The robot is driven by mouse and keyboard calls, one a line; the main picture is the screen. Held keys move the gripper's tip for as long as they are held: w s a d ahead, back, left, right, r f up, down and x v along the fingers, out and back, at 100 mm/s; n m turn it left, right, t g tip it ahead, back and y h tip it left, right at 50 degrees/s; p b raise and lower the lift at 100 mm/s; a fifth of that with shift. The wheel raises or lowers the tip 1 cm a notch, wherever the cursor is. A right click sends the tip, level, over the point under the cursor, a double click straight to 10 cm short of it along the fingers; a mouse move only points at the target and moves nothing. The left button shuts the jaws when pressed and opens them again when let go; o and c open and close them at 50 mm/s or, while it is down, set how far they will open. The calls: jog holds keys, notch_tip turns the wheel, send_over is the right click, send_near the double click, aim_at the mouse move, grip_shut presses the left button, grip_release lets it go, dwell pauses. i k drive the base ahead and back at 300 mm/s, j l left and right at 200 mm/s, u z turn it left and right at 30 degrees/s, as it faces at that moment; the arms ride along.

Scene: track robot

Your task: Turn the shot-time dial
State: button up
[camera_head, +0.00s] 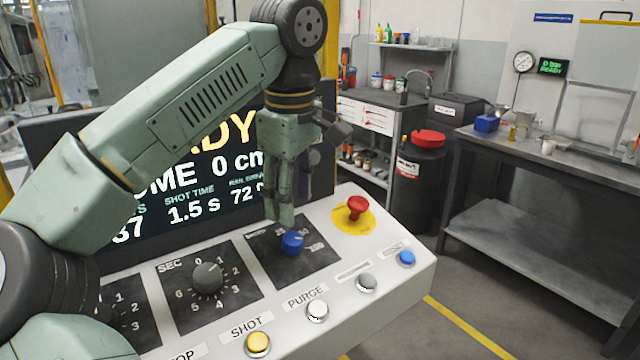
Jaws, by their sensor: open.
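The dial marked SEC (208,278) is a dark grey round knob on a black plate with numbers around it, on the sloping white control panel (385,300). Its pointer looks turned toward the upper right, near the 1. My gripper (279,218) points down, to the right of this dial, with its fingertips just above or behind a blue knob (292,242) on the neighbouring black plate. I cannot tell whether the fingers touch the blue knob. My gripper is open and partly hides that plate's markings. The screen (190,205) reads SHOT TIME 1.5 s, partly covered by my arm.
A red mushroom button (357,208) stands close to the right of the blue knob. Yellow (258,343), white (317,311), grey (366,283) and blue (406,258) buttons line the front edge. Another dial plate (122,312) is at left, partly hidden by my arm.

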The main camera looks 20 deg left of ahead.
aim_at(207, 277)
jog(key=k, duration=1)
